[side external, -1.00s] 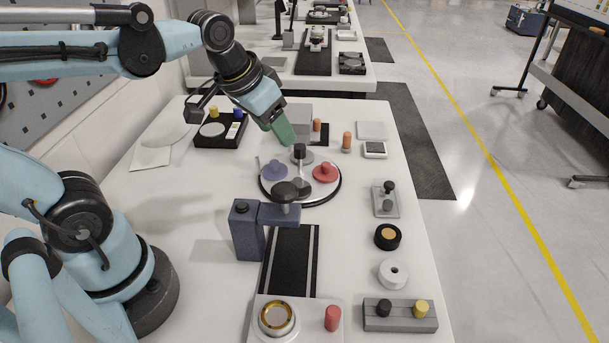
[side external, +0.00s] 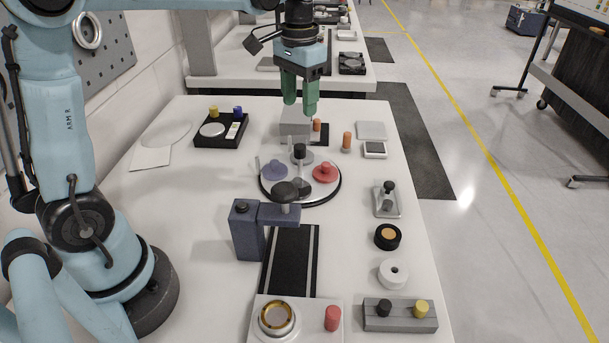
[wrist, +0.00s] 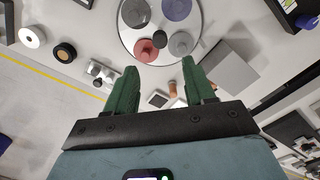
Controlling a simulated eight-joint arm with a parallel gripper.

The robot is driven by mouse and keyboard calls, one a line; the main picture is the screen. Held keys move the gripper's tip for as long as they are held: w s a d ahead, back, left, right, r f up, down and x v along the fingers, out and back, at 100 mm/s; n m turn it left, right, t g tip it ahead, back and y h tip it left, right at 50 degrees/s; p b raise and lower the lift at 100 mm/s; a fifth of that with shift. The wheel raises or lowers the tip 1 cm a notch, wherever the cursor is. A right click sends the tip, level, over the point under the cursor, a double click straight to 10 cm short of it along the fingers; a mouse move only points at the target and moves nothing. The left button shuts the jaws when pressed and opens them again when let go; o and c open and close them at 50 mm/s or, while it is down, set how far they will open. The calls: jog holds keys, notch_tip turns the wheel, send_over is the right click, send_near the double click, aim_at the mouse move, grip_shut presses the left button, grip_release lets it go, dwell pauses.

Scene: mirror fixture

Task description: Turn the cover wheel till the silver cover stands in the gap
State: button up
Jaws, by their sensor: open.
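The cover wheel (side external: 333,192) is a pale round disc with a dark rim in the middle of the table. My gripper (side external: 300,108) is open and empty, pointing down, above and behind the wheel. The wrist view shows its green fingers (wrist: 159,66) apart. I cannot tell which place is the gap.
A blue-grey bracket with a black knob (side external: 247,230) stands just in front of the wheel, by a black track (side external: 290,262). A grey block (side external: 294,122) and orange pegs (side external: 347,141) stand behind. A black tray (side external: 208,142) is back left. The left table is mostly clear.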

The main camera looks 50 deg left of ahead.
aim_at(300, 146)
notch_tip(300, 146, down, 10)
jog(key=shift+f, duration=0.1)
dwell(0.4)
jog(key=shift+c, duration=0.3)
grip_shut()
